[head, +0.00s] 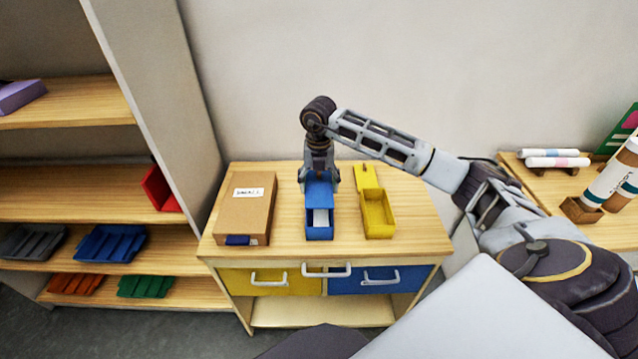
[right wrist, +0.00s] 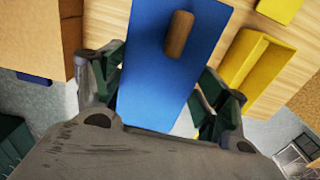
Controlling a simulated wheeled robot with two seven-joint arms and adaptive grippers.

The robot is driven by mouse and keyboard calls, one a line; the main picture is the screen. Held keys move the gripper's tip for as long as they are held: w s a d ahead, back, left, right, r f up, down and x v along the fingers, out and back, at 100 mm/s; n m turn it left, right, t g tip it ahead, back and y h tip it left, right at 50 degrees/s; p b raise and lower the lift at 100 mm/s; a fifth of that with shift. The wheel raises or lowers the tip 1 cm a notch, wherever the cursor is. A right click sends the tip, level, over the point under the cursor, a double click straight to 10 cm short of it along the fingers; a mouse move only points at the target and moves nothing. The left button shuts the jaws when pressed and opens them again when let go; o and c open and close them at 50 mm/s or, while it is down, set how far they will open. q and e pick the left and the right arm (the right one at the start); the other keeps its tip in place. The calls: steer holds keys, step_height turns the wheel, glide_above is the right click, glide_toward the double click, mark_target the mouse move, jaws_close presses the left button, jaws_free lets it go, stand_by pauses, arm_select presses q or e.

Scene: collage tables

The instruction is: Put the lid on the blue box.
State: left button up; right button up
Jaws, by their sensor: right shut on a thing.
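The blue box (head: 320,232) stands on the small wooden cabinet in the head view, its front part open with something white inside. The blue lid (head: 319,190) is over the box's back part. In the right wrist view the lid (right wrist: 150,75) is a blue panel with a wooden knob (right wrist: 179,34). My right gripper (head: 319,180) is shut on the lid's sides, with a finger on each side in the wrist view (right wrist: 158,95). Whether the lid touches the box is hard to tell. My left gripper is not in view.
A cardboard box (head: 243,212) with a label stands left of the blue box. A yellow box (head: 379,220) stands close on the right. The cabinet top (head: 420,235) is bare at the right. Shelves with trays (head: 112,243) stand at the left.

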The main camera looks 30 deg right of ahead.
mark_target(319, 186)
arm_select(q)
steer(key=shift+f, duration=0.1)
arm_select(e)
steer(key=shift+f, duration=0.2)
steer(key=shift+f+b, duration=0.95)
steer(key=shift+f, duration=0.4)
steer(key=shift+f+b, duration=0.75)
steer(key=shift+f, duration=0.8)
steer(key=shift+f+b, duration=0.15)
steer(key=shift+b, duration=0.15)
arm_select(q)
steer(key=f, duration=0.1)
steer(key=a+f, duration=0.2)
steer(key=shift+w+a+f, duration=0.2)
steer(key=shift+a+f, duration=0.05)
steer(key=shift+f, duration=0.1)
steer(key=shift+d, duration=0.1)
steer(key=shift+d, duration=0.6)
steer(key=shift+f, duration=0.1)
